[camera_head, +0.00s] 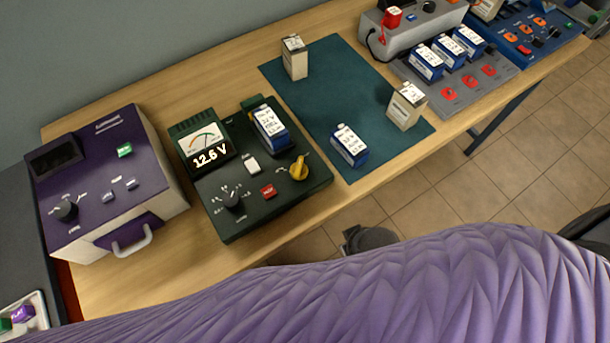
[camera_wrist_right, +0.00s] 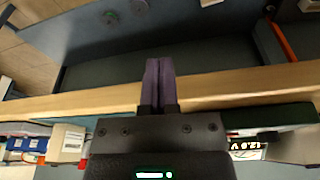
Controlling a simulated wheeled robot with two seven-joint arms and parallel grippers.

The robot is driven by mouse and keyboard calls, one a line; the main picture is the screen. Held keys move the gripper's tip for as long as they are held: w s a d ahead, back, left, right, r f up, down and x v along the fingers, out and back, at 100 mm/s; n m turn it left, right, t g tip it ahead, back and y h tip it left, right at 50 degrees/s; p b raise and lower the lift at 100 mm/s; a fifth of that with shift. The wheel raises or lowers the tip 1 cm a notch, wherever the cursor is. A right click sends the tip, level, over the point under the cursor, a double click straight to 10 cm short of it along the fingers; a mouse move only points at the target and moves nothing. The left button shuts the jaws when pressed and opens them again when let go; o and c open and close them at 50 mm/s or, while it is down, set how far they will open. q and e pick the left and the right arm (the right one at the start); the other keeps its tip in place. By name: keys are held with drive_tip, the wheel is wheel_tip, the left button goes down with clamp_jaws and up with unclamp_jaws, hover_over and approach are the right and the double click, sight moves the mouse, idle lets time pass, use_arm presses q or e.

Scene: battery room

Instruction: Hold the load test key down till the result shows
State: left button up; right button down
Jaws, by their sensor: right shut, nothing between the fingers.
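A dark green tester (camera_head: 245,222) stands on the bench with a lit readout of 12.6 V (camera_head: 210,154) under its needle dial. A blue battery (camera_head: 270,126) sits in its cradle. Its top has a white key (camera_head: 251,165), a red key (camera_head: 268,190), a yellow knob (camera_head: 299,168) and a black knob (camera_head: 232,200). The key labels are too small to read. My right gripper (camera_wrist_right: 160,65) is shut and empty in the right wrist view, near the bench edge; part of the readout (camera_wrist_right: 247,147) shows at lower right. Neither gripper shows in the head view.
A purple unit (camera_head: 105,190) with a handle stands left of the tester. A teal mat (camera_head: 335,90) on the right holds a blue battery (camera_head: 349,145) and two pale batteries. A grey rack (camera_head: 465,92) with several batteries stands beyond. Bare wood (camera_head: 225,110) shows behind the tester.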

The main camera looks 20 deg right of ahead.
drive_tip(key=w+a+r+t+y+p, duration=0.1)
drive_tip(key=w+a+r+y+p, duration=0.2)
drive_tip(key=r, duration=0.6)
drive_tip(key=w+a+r+t+p, duration=0.25)
drive_tip(key=w+a+r, duration=0.3)
drive_tip(key=r, duration=0.35)
drive_tip(key=w+a+r+n+y+p, duration=0.1)
drive_tip(key=w+a+r+y, duration=0.15)
drive_tip(key=a, duration=0.45)
drive_tip(key=w+d+f+m+y, duration=0.1)
drive_tip(key=w+f, duration=0.2)
drive_tip(key=f, duration=0.1)
drive_tip(key=shift+w+d+f+m+g+y, duration=0.3)
drive_tip(key=shift+w+d+g+y, duration=0.05)
drive_tip(key=shift+f, duration=0.1)
